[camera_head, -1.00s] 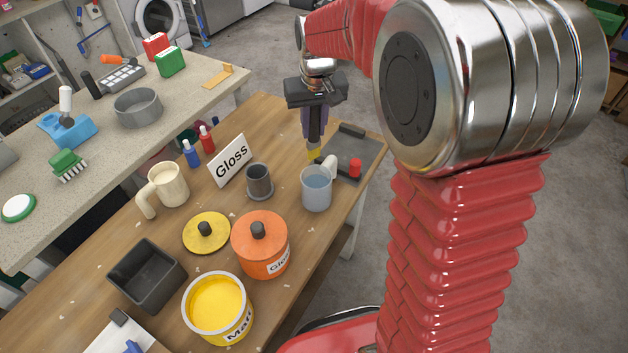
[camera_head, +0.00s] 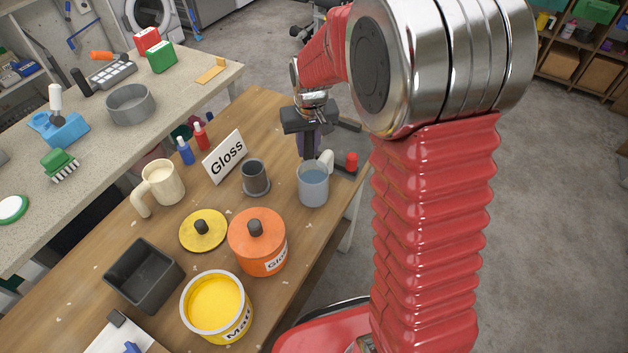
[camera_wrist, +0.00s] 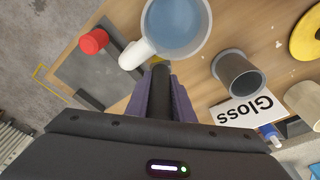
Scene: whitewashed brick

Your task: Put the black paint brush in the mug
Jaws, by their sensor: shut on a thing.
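My gripper (camera_head: 309,152) is shut on the black paint brush (camera_head: 308,140), held upright just behind the blue-grey mug. The brush's black handle (camera_wrist: 161,80) shows between the purple fingers in the wrist view; its lower end is hidden. The blue-grey mug (camera_head: 313,190) has a pale handle and holds bluish liquid. It stands near the table's right edge. A cream mug (camera_head: 167,190) with a handle stands at the left of the table. I cannot tell whether the brush touches the blue-grey mug.
A dark grey cup (camera_head: 254,179), the Gloss sign (camera_head: 224,157), an orange pot (camera_head: 256,248), a yellow lid (camera_head: 202,236), an open yellow paint tin (camera_head: 215,304) and a black box (camera_head: 142,277) crowd the wooden table. A grey tray (camera_wrist: 84,78) with a red cylinder (camera_wrist: 94,41) lies beside the blue-grey mug.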

